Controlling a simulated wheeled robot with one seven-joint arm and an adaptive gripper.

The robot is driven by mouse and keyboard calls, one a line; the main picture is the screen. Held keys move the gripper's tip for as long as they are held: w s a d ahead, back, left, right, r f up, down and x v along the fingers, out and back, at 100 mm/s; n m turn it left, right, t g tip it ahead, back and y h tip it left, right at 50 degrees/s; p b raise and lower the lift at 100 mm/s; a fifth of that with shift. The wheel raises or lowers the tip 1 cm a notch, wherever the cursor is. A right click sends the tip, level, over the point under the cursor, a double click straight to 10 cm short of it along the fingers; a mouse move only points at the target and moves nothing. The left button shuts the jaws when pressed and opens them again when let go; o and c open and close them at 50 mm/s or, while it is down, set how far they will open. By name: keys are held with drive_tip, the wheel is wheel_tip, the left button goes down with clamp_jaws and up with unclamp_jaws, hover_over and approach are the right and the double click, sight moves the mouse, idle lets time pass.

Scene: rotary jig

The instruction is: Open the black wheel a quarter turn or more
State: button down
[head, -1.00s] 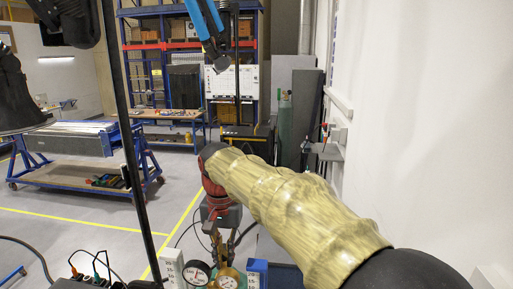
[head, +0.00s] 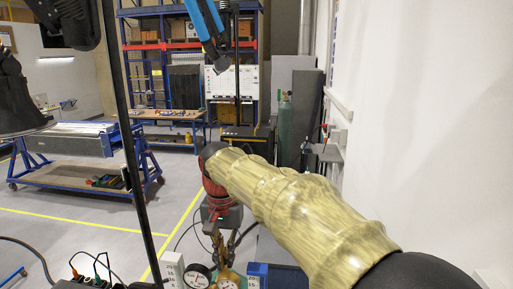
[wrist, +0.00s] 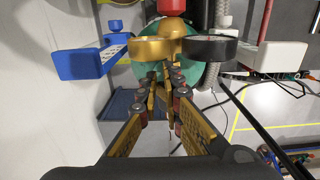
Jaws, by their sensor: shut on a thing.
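My gripper (head: 220,262) points down at a fixture at the bottom of the head view. In the wrist view its two gold fingers (wrist: 165,82) come close together in front of a green round part (wrist: 187,72). They are shut on a small part between the tips, which looks to be the black wheel. The tips and fingers hide most of it, so its turn angle cannot be read. A gold-rimmed gauge (wrist: 158,48) and a black-rimmed gauge (wrist: 210,48) sit just beyond the tips. They also show in the head view, gold (head: 228,283) and black (head: 196,278).
A blue block with a scale (wrist: 80,62) and a white block (wrist: 269,60) flank the gauges. A white wall (head: 430,130) stands close on the right. A blue cart (head: 85,165) stands at the left, with open floor between.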

drive_tip(key=shift+r+p, duration=1.55)
drive_tip(key=shift+r, duration=0.65)
